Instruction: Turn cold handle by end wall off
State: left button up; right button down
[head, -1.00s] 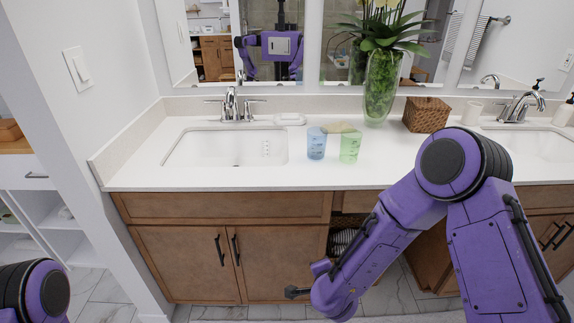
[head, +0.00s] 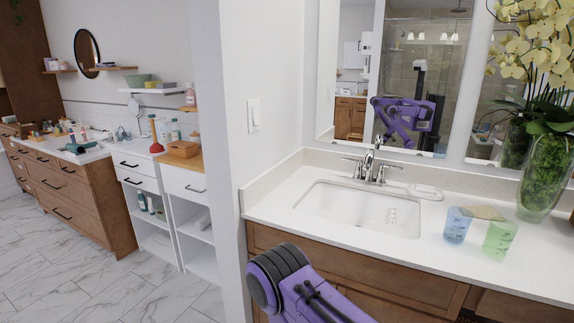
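A chrome faucet (head: 372,160) stands behind the white sink (head: 350,208) nearest the end wall (head: 262,75). One lever handle (head: 352,161) is on its left, on the end-wall side. Another lever handle (head: 390,168) is on its right. I see no hot or cold marking, and the exact angle of the levers is too small to tell. I make out no clear water stream under the spout. A purple link of my arm shows at the bottom middle, in front of the cabinet. Neither gripper shows directly; both are out of frame.
A blue cup (head: 457,225), a green cup (head: 498,240) and a soap dish (head: 425,192) stand right of the sink. A glass vase with flowers (head: 542,185) stands farther right. White shelving (head: 192,215) and open tiled floor (head: 70,270) lie left of the end wall.

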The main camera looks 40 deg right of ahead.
aim_at(381, 166)
jog(key=u, duration=0.95)
jog(key=k, duration=1.3)
jog(key=z, duration=2)
